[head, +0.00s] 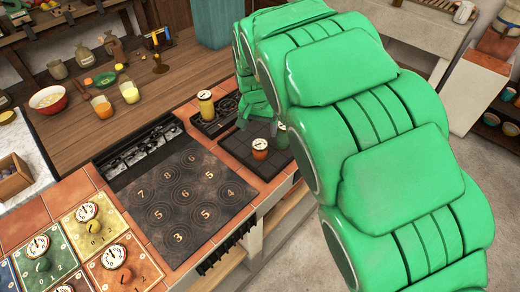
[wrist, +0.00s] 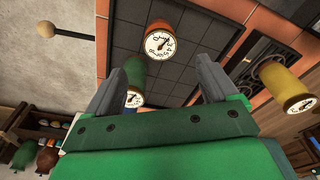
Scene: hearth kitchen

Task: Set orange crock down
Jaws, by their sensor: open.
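The orange crock (head: 260,154), with a white dial lid, stands upright on the dark tiled panel (head: 281,166) right of the numbered burners. In the wrist view the orange crock (wrist: 160,25) shows just beyond the fingertips. My gripper (wrist: 166,72) is open with nothing between its fingers, and it is apart from the crock. In the head view my green arm hides most of the gripper. A green crock (wrist: 132,72) stands on the same panel, partly hidden behind the left finger in the wrist view.
A yellow crock (head: 206,106) stands on a burner grate to the left. The numbered cooktop (head: 180,197) is bare. The wooden counter behind holds glasses (head: 102,107) and a red bowl (head: 48,100).

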